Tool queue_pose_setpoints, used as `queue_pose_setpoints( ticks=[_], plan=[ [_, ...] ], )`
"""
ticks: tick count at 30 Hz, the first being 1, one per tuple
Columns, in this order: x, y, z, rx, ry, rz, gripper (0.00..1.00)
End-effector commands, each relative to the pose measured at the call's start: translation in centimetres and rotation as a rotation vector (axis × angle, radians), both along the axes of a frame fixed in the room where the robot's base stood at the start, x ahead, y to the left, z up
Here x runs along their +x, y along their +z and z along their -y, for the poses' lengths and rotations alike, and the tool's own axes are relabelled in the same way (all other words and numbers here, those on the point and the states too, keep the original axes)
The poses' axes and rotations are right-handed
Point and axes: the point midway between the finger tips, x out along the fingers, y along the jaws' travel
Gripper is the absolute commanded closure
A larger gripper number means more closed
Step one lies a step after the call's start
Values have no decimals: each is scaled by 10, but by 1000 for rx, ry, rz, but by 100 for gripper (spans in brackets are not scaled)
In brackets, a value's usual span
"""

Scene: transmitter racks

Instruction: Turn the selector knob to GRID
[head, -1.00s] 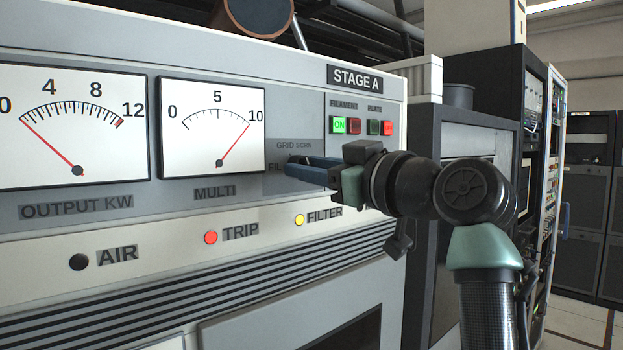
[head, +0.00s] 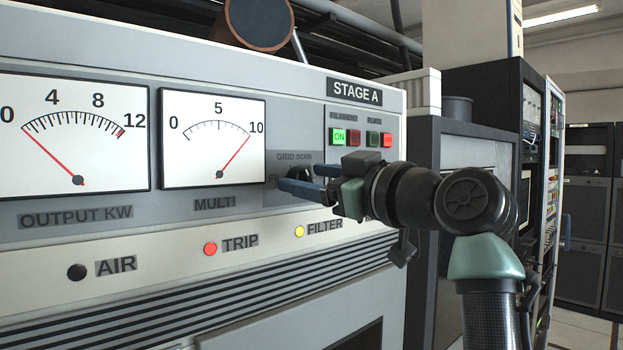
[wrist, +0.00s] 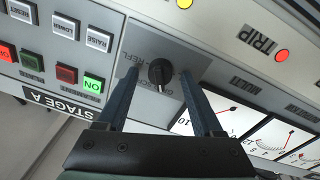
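The selector knob (wrist: 160,73) is a round black knob on a grey square plate. In the wrist view, a light mark shows on its lower side; the small labels around it are hard to read, so I cannot tell its setting. In the head view, GRID, SCRN and part of FIL show around the dark knob (head: 297,172), which is partly hidden by my fingers. My gripper (wrist: 160,80) is open. Its two blue fingers stand apart on either side of the knob, with gaps visible between them and it in the wrist view.
The MULTI meter (head: 213,138) is left of the knob plate. Lit FILAMENT and PLATE buttons (head: 362,137) sit above it. The FILTER lamp (head: 299,231) and TRIP lamp (head: 210,249) are below. A dark cabinet (head: 480,160) stands to the right.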

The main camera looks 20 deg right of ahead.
Motion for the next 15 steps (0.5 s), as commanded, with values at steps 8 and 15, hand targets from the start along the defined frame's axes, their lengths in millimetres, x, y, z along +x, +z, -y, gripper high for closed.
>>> queue_pose_setpoints(
  ticks=[8,15],
  plan=[
    [-4,-2,2,1,-1,0,32],
    [-42,-7,15,-2,-4,3,32]
  ],
)
